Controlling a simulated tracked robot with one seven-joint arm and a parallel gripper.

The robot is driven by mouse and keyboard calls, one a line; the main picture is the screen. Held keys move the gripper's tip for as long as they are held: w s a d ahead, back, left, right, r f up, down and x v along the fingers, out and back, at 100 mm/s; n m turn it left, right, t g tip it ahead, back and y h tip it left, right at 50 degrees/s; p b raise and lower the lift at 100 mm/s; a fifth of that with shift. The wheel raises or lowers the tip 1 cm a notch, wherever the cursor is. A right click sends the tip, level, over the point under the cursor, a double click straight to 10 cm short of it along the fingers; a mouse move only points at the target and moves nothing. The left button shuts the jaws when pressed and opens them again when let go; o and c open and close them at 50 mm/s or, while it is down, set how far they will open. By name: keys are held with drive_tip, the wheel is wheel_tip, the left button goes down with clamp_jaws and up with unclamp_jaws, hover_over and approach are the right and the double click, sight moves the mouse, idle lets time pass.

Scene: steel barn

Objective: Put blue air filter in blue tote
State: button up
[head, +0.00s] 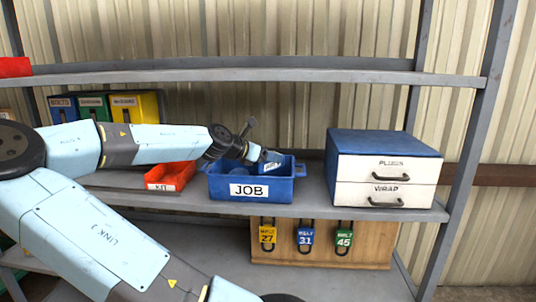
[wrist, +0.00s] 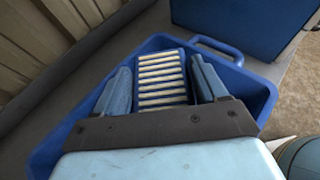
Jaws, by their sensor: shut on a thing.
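The blue tote (head: 295,185), labelled JOB, stands on the middle shelf. In the wrist view its blue wall (wrist: 262,92) surrounds the area under my gripper. My gripper (wrist: 163,75) is shut on the blue air filter (wrist: 162,82), which shows white pleats in a blue frame between the two fingers. In the head view my gripper (head: 258,156) reaches over the tote from the left, and the filter (head: 271,160) is at the tote's opening. Whether the filter touches the tote's floor is hidden.
A red bin (head: 172,177) stands close left of the tote. A blue-topped white drawer unit (head: 385,168) stands to the right, with a gap between. The upper shelf (head: 260,75) runs above my arm. Tagged padlocks (head: 305,237) hang on a board below.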

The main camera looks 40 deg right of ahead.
drive_tip(key=o, duration=1.1)
drive_tip(key=shift+c, duration=0.2)
drive_tip(key=shift+r, duration=0.1)
drive_tip(key=shift+r, duration=0.25)
drive_tip(key=v, duration=1.2)
drive_tip(key=shift+r, duration=0.3)
